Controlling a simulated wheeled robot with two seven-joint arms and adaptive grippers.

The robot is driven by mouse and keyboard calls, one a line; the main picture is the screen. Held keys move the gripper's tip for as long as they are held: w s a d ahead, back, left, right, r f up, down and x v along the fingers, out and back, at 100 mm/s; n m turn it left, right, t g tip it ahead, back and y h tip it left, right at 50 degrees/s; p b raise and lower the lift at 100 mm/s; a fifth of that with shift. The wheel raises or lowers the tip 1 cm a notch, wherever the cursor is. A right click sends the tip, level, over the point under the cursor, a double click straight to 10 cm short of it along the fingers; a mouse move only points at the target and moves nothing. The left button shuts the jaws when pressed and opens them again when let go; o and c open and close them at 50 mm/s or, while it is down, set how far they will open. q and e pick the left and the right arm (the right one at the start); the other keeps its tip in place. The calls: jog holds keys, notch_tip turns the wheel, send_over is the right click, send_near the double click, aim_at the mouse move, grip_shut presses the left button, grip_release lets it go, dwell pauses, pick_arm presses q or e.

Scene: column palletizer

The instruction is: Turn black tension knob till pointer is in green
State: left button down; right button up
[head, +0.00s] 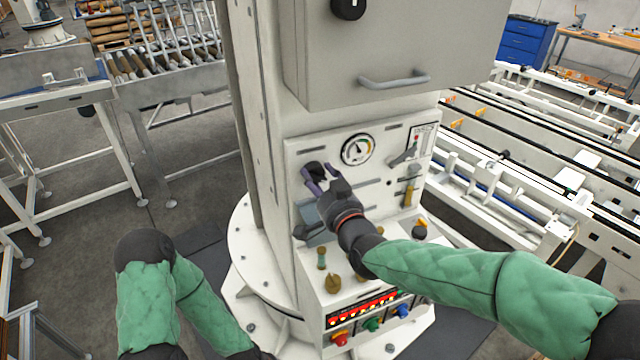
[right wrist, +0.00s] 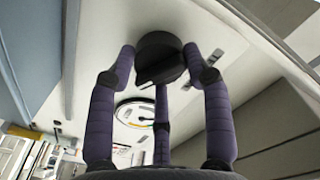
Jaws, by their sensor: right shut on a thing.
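The black tension knob (head: 315,168) sits on the light panel of the column, left of the round gauge (head: 357,149). My right gripper (head: 319,176) has its purple fingers closed around the knob. In the right wrist view the knob (right wrist: 160,58) sits between the fingertips (right wrist: 163,65). The gauge also shows there (right wrist: 128,112), partly behind a finger. Its dark pointer stands near the top of the dial in the head view, and a yellow-orange band shows on the dial's right. My left gripper is out of view.
A grey cabinet with a handle (head: 394,80) juts out above the panel. Below are levers, brass knobs (head: 332,283) and a lit red strip (head: 361,309) with coloured buttons. Roller conveyors (head: 160,85) stand left, white rails (head: 500,180) right.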

jog(key=shift+w+d+r, duration=0.1)
jog(key=shift+r, duration=0.6)
jog(key=o, duration=1)
jog(key=shift+o, duration=0.6)
jog(key=shift+f, duration=0.3)
jog(key=shift+f, duration=0.15)
jog(key=v, duration=1.2)
jog(key=shift+s+a, duration=0.25)
